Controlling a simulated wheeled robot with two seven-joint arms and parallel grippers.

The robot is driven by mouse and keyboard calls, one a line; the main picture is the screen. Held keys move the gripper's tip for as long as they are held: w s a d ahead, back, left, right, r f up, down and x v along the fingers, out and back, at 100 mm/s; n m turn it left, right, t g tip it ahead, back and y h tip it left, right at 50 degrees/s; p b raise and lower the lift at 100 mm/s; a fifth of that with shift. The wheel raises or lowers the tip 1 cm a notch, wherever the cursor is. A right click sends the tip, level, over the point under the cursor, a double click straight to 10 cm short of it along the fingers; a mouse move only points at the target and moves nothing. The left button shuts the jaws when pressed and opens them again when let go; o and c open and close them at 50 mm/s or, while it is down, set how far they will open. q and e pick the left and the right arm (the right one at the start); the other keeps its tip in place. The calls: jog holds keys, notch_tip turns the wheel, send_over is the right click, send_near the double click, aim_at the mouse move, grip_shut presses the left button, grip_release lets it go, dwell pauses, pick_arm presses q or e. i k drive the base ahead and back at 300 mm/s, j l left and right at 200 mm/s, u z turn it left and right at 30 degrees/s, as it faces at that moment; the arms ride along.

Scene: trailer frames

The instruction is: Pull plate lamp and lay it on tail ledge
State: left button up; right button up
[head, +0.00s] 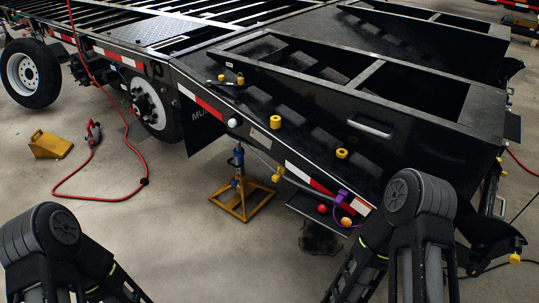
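The black trailer's sloped tail (300,130) fills the right half of the head view. At its near lower corner is a small dark shelf (303,206). By that corner are a purple piece (342,196), a red round piece (322,209) and an orange round piece (346,221). I cannot tell which piece is the plate lamp, nor which surface is the tail ledge. My arms rise at the bottom left and bottom right, the right one hiding part of the tail corner. Neither gripper's fingertips can be made out in this view.
Yellow ring-like pieces (275,122) stand on the trailer's edge. A yellow jack stand (243,200) is below it. A red hose (130,148) loops over the floor at left, near a yellow wheel chock (50,145). Open floor lies between my arms.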

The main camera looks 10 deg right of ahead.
aim_at(232, 122)
jog(key=i+j+z, duration=0.15)
jog(key=z, duration=0.3)
jog(key=i+j+z, duration=0.15)
jog(key=z, duration=0.25)
jog(key=i+j+z, duration=0.1)
jog(key=j, duration=0.25)
jog(key=i+j+z, duration=0.1)
jog(key=i+j, duration=0.15)
jog(key=i+j+z, duration=0.1)
jog(key=j, duration=0.4)
jog(key=i+j+z, duration=0.15)
jog(key=j, duration=0.25)
jog(key=i+j+z, duration=0.1)
jog(key=j, duration=0.3)
jog(key=i+j+z, duration=0.1)
jog(key=j, duration=0.3)
jog(key=i+j, duration=0.1)
jog(key=j, duration=0.3)
jog(key=i+j, duration=0.1)
jog(key=j, duration=0.3)
jog(key=i+j, duration=0.1)
jog(key=j, duration=0.3)
jog(key=i+j, duration=0.1)
jog(key=j, duration=0.3)
